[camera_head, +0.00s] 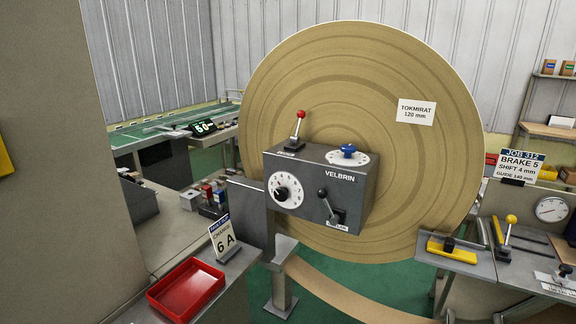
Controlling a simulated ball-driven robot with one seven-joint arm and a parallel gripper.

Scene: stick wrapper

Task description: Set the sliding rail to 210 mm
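A yellow bar with a dark block on it (451,247) lies on a grey bench at the lower right. It looks like a sliding rail, but I see no readable scale or setting on it. A job card (519,167) above that bench reads JOB 312, BRAKE 5, SHIFT 4 mm and a guide line that looks like 140 mm. I see no 210 mm marking. My gripper is not in view.
A large brown paper roll (400,75) fills the middle, behind a grey VELBRIN control box (308,180) with levers and a dial. A yellow-knobbed lever (508,232) and a round gauge (551,209) stand right of the bar. A red tray (187,291) is at lower left.

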